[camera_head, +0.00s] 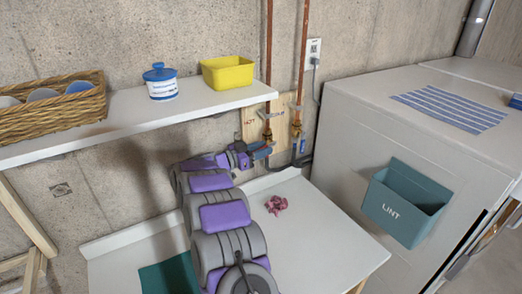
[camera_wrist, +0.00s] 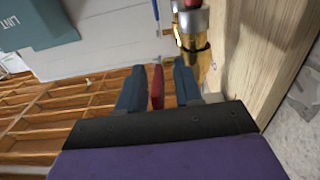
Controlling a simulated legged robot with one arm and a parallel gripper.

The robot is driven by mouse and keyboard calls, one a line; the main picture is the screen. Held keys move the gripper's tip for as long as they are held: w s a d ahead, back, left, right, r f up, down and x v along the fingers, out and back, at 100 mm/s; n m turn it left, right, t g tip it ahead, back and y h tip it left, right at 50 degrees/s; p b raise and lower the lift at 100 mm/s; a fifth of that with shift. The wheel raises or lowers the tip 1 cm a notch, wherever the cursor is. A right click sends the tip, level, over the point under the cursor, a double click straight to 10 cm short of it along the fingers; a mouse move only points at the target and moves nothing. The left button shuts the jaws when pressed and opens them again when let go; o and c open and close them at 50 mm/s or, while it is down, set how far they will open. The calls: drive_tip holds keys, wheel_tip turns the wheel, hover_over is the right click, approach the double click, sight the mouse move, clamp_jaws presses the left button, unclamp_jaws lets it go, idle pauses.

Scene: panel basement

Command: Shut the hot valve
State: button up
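The hot valve's brass body (camera_wrist: 192,25) shows at the top of the wrist view, beside the wooden board. A red strip (camera_wrist: 156,88), which looks like its lever, stands between the two dark blue fingers of my gripper (camera_wrist: 158,85). The left finger is close to the strip; a gap shows at the right finger, so the gripper looks open around it. How the strip joins the valve is not clear. In the head view my gripper (camera_head: 262,150) is at the board below the HOT label, and hides most of the lever.
A second copper pipe with a valve (camera_head: 297,128) runs close on the right. A white shelf (camera_head: 130,112) with a wicker basket (camera_head: 55,103), blue-lidded tub (camera_head: 160,82) and yellow bin (camera_head: 228,72) is left. A pink crumpled thing (camera_head: 276,204) lies on the lower table. A LINT bin (camera_head: 405,205) hangs right.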

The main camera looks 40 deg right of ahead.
drive_tip(key=shift+d+f, duration=0.1)
drive_tip(key=shift+d, duration=0.4)
drive_tip(key=c, duration=0.4)
clamp_jaws()
drive_tip(key=shift+a+r+p, duration=0.1)
drive_tip(key=shift+r+p, duration=0.1)
drive_tip(key=shift+p, duration=0.25)
